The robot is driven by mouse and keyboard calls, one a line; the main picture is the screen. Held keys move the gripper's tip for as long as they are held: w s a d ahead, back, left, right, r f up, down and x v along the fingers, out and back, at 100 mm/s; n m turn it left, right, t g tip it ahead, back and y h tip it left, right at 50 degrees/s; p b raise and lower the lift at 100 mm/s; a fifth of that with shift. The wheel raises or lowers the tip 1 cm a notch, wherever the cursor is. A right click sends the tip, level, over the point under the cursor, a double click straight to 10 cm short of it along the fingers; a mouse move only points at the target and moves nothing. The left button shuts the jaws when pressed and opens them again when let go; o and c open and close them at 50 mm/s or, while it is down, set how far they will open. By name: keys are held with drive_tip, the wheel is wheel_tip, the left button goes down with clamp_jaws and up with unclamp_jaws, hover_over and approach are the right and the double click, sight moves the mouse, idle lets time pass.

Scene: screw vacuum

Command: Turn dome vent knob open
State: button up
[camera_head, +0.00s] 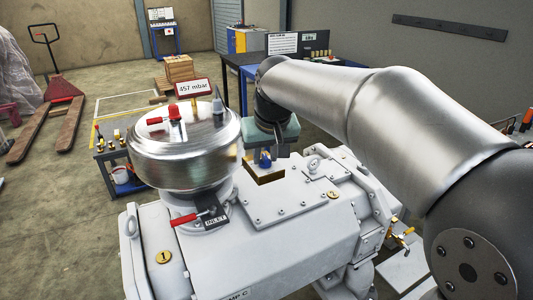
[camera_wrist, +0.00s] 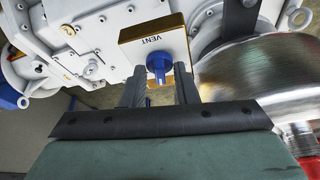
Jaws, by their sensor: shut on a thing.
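The vent knob (camera_wrist: 158,66) is blue and sits on a brass-edged block with a white plate (camera_wrist: 148,42) marked VENT, which reads upside down in the wrist view. The knob also shows in the head view (camera_head: 265,159), low in front of my gripper. My gripper (camera_wrist: 159,84) is shut on the blue knob, one dark finger at each side of it. In the head view my gripper (camera_head: 272,150) reaches down to the block (camera_head: 264,174). The silver dome (camera_head: 185,148) stands left of the block, and its edge also shows in the wrist view (camera_wrist: 255,75).
A sign on the dome (camera_head: 194,88) reads 457 mbar. A red-handled inlet valve (camera_head: 186,220) lies below the dome. The white pump housing (camera_head: 275,225) with bolts and a lifting eye (camera_head: 313,165) surrounds the block. A low table with small parts (camera_head: 112,150) stands behind left.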

drive_tip(key=m+h, duration=0.1)
drive_tip(key=m, duration=0.2)
drive_tip(key=m+h, duration=0.1)
drive_tip(key=m, duration=0.2)
drive_tip(key=shift+a+m+h, duration=0.2)
drive_tip(key=shift+m+h, duration=0.1)
idle(0.3)
drive_tip(key=o, duration=1)
drive_tip(key=v, duration=1.7)
drive_tip(key=shift+r, duration=0.25)
drive_tip(key=shift+f, duration=0.1)
